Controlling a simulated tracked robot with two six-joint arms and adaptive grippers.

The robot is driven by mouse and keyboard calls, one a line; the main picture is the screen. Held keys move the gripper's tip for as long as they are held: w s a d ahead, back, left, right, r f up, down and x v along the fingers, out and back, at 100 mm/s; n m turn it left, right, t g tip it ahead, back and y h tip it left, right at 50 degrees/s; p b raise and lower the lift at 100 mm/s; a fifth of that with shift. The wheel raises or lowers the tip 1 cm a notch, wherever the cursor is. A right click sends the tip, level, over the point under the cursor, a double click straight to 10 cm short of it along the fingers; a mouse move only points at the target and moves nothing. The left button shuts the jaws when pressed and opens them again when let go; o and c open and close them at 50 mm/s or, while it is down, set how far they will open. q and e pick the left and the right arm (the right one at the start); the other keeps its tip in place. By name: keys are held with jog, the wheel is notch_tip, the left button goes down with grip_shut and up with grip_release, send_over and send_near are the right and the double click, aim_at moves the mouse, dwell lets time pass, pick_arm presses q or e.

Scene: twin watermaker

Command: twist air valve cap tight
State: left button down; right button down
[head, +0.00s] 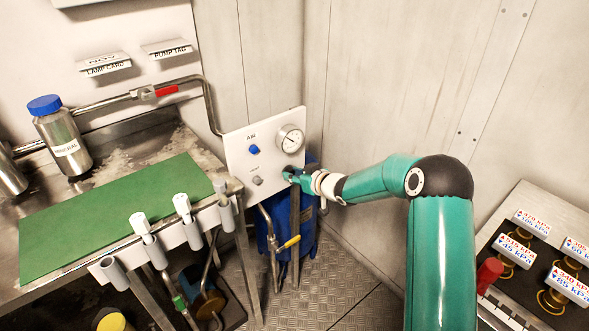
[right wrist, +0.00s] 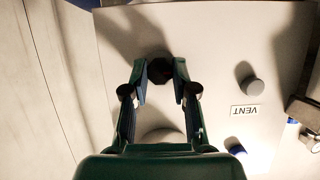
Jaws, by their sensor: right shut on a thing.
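The white air panel (head: 235,150) stands at the back middle, labelled AIR, with a round gauge, a blue knob and a grey knob. My right gripper (head: 291,176) reaches the panel's lower right, below the gauge. In the right wrist view, its two fingers (right wrist: 160,80) are closed from both sides on a dark round cap (right wrist: 160,67) on the panel face (right wrist: 205,55). The head view mostly hides this cap behind the gripper. My left gripper is not in view.
The grey vent knob (right wrist: 252,87) stands beside the cap, clear of the fingers. The gauge (head: 290,139) is just above the gripper. A blue tank (head: 310,225) and a yellow-handled pipe valve (head: 289,243) are below. A bench with a green mat (head: 110,215) lies left.

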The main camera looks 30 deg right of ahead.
jog(key=c, duration=0.9)
grip_release()
jog(key=v, duration=1.2)
